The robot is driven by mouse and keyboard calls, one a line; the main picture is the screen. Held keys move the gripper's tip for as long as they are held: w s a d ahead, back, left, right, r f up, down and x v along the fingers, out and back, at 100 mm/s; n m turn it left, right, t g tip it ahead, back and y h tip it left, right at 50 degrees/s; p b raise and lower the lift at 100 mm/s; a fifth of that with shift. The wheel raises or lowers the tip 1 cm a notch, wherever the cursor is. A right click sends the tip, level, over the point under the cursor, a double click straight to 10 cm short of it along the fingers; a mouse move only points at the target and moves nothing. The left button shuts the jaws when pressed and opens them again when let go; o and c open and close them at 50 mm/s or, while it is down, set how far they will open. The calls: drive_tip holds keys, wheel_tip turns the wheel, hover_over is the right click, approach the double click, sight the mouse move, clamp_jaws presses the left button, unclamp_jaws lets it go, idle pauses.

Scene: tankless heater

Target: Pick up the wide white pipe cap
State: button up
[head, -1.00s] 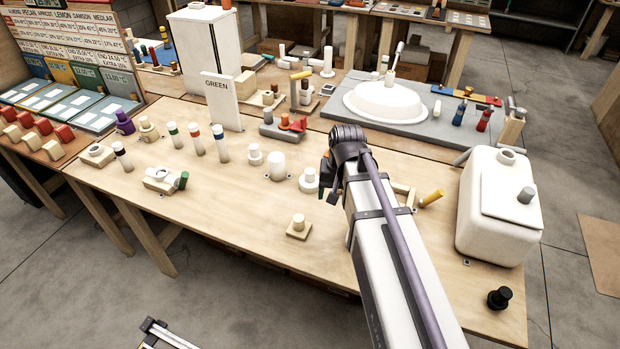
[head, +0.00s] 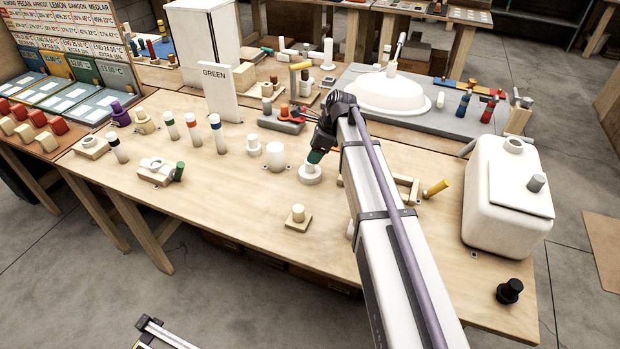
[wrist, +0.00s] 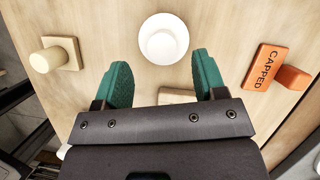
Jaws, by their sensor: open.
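The wide white pipe cap (head: 310,174), a round white piece with a broad base and a narrower raised top, stands on the wooden table in the head view. In the wrist view the cap (wrist: 164,39) is seen from above, just beyond the fingertips and between their lines. My gripper (head: 316,157) is right above the cap in the head view and partly overlaps its top. In the wrist view my gripper (wrist: 160,62) has its two green fingers spread apart with nothing held. I cannot tell whether the fingers touch the cap.
A wooden block with a peg (head: 298,217) is nearer the front. An orange block marked CAPPED (wrist: 262,66) lies to the right in the wrist view.

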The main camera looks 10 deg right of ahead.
drive_tip(key=shift+f, duration=0.1)
drive_tip(key=b+x, duration=0.4)
drive_tip(key=x, duration=0.1)
drive_tip(key=shift+d+f+b, duration=0.1)
drive_tip(key=shift+f+b, duration=0.1)
drive_tip(key=shift+b, duration=0.2)
drive_tip(key=shift+r, duration=0.25)
drive_tip(key=shift+c, duration=0.2)
drive_tip(key=c, duration=1.2)
drive_tip(key=shift+o, duration=0.2)
wheel_tip(320, 180, up, 10)
drive_tip(key=p, duration=1)
